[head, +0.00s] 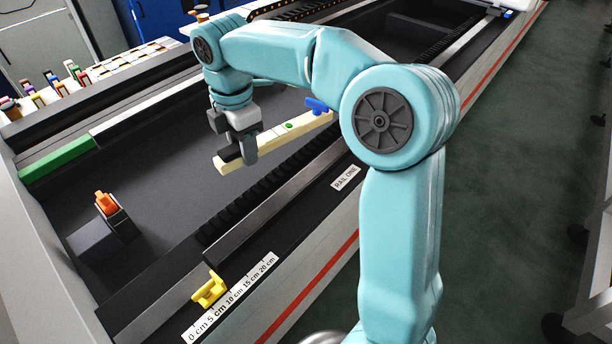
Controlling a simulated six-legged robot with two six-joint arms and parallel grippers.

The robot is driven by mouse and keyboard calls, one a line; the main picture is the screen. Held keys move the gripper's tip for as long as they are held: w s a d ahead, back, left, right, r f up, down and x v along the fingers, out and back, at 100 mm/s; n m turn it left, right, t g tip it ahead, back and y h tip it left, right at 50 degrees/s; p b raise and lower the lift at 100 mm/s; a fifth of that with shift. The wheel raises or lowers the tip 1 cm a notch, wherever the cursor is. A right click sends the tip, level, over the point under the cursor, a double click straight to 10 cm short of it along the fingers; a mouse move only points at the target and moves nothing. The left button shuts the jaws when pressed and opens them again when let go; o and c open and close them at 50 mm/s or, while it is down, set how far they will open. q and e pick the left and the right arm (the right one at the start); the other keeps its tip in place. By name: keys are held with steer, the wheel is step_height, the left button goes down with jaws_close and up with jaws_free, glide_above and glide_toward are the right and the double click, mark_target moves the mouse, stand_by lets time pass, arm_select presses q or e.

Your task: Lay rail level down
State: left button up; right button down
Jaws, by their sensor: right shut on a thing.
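The level is a long cream bar (275,139) with a green spot on top and a blue piece (317,105) near its far end. My right gripper (238,150) is shut on this bar near its near-left end. The bar seems held above the dark bed, left of the near rail (262,212). The rail is a grey strip beside a black toothed rack, with a "RAIL ONE" label (346,177) to its right. Whether the far end of the bar touches anything is hard to tell. My left gripper is not in view.
A yellow clamp (209,290) sits on the near rail by a centimetre scale (232,297). An orange-topped block (107,203) stands on the bed at left. A green bar (58,160) lies on the far rail. Coloured items stand in a rack behind.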

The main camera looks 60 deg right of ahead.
steer(key=shift+s+d+f+n, duration=0.1)
steer(key=shift+s+d+n, duration=0.25)
steer(key=shift+d+n, duration=0.2)
steer(key=shift+s+d+n, duration=0.3)
steer(key=shift+d+n, duration=0.15)
steer(key=shift+d, duration=0.1)
glide_above(265, 211)
step_height(265, 211, down, 14)
steer(key=shift+d+f+b, duration=0.1)
steer(key=shift+b, duration=0.35)
step_height(265, 211, down, 5)
steer(key=shift+r, duration=0.15)
steer(key=c, duration=0.6)
jaws_free()
steer(key=shift+c, duration=0.2)
steer(key=shift+r, duration=0.1)
step_height(265, 211, up, 12)
